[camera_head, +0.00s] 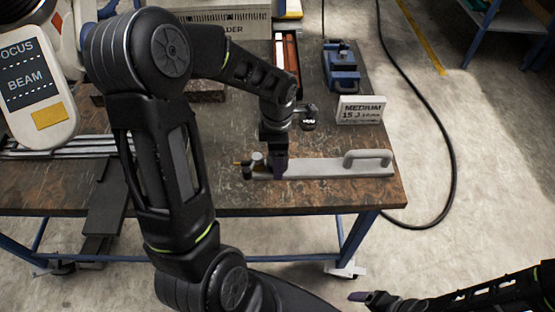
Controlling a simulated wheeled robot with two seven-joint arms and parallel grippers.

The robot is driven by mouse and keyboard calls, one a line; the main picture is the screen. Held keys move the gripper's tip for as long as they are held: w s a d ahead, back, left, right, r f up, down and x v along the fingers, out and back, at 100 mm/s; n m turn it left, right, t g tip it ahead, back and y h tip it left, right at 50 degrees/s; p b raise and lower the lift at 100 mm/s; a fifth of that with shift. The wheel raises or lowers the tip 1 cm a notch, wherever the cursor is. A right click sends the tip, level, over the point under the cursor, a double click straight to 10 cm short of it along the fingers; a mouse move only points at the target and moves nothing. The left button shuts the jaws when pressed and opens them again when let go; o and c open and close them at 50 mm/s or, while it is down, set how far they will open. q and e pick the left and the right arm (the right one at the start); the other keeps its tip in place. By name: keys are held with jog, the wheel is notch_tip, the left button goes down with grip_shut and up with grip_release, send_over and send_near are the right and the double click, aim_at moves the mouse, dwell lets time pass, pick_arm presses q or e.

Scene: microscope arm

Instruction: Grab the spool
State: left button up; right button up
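My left gripper (276,166) points down at the left end of a grey plate with a handle (340,165), near the table's front right. Its dark purple finger is in front of the plate. I cannot tell from this view whether it touches anything or how wide the fingers are apart. Small grey and dark cylindrical pieces (257,159) stand just left of the finger; one may be the spool, but they are too small to tell. My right gripper (368,297) is low at the bottom right, away from the table, with its finger opening not clear.
A white "FOCUS BEAM" panel (37,90) stands at left. A black cable (448,140) lies on the floor at right.

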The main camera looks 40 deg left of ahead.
dwell(0.5)
pick_arm(q)
jog(key=c, duration=1.6)
jog(key=shift+r, duration=0.1)
notch_tip(320, 180, up, 10)
jog(key=shift+b, duration=0.65)
